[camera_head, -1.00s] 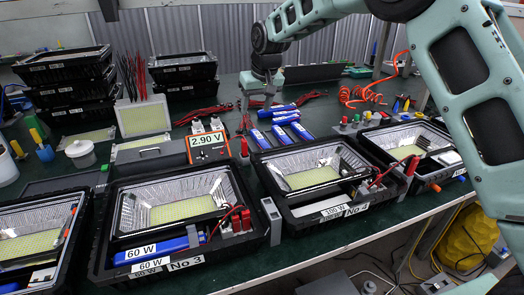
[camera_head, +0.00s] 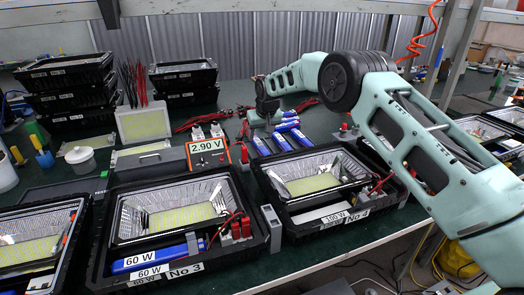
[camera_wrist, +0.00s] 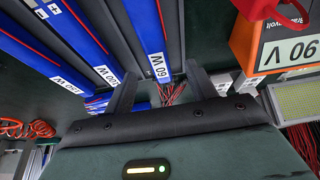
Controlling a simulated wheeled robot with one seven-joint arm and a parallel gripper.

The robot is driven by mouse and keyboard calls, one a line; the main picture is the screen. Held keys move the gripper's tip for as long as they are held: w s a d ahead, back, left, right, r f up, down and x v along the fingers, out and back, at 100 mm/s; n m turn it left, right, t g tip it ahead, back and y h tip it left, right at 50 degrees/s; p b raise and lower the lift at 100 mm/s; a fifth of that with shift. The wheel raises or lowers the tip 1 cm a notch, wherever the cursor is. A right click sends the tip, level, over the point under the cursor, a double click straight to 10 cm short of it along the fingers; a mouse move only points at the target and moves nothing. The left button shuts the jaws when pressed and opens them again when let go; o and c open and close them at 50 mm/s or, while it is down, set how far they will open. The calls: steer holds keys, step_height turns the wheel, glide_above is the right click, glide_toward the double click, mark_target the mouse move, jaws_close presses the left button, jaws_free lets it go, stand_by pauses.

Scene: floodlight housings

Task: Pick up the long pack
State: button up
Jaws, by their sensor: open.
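Several blue packs lie side by side on the green bench behind the housings. In the wrist view they read 60 W (camera_wrist: 148,35), 100 W (camera_wrist: 98,50) and, at the left, apparently 150 W (camera_wrist: 45,50). Their far ends are cut off by the frame, so I cannot tell which is longest. My gripper (camera_wrist: 160,75) is open and empty, its fingers on either side of the labelled end of the 60 W pack; I cannot tell its height above it. In the head view my gripper (camera_head: 262,128) is over the packs, fingertips unclear.
An orange meter (camera_head: 207,147) reading 2.90 V stands left of the packs. Open black housings, including No 3 (camera_head: 255,252) with a blue 60 W pack (camera_head: 150,262) inside, line the bench front. Stacked housings (camera_head: 75,122), red leads and a grey post surround the area.

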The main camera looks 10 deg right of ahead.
mark_target(260, 144)
steer(key=shift+d+p+x, duration=0.1)
steer(key=shift+p+x, duration=0.1)
steer(key=shift+x, duration=1.2)
steer(key=shift+d+p+x, duration=0.15)
steer(key=shift+x, duration=1.2)
jaws_close()
